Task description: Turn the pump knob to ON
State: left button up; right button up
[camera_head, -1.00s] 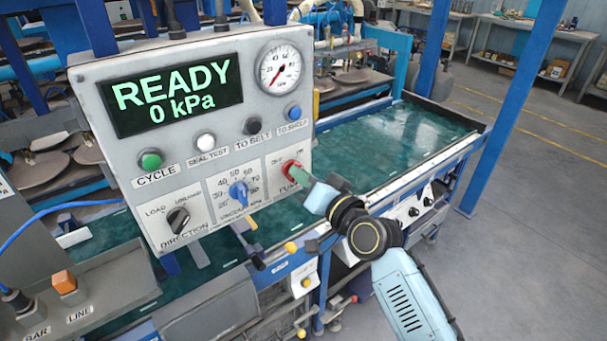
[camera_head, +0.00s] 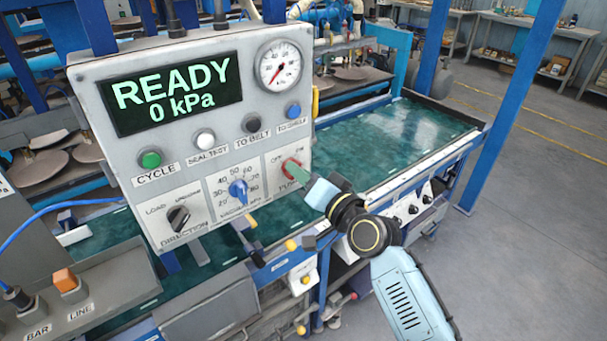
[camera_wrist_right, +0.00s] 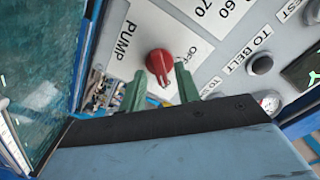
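The red pump knob (camera_head: 291,166) is at the lower right of the grey control panel (camera_head: 205,60), with OFF printed at its upper left and ON at its upper right. In the right wrist view the round red knob (camera_wrist_right: 160,62) has OFF beside it and PUMP to its left. My right gripper (camera_head: 301,174) is at the knob and partly covers it. In the wrist view its two green fingers (camera_wrist_right: 160,82) stand apart on either side of the knob, with gaps showing. Whether they touch it is unclear. My left gripper is not in view.
The display (camera_head: 172,92) reads READY, 0 kPa. A blue vacuum knob (camera_head: 238,191) and a black direction knob (camera_head: 178,217) sit left of the pump knob. Several push buttons are above. A green-topped belt table (camera_head: 400,145) with a raised rim lies behind the right arm.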

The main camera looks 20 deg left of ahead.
jog(key=shift+d, duration=0.1)
jog(key=v, duration=1.3)
jog(key=shift+b, duration=0.3)
jog(key=shift+s, duration=0.1)
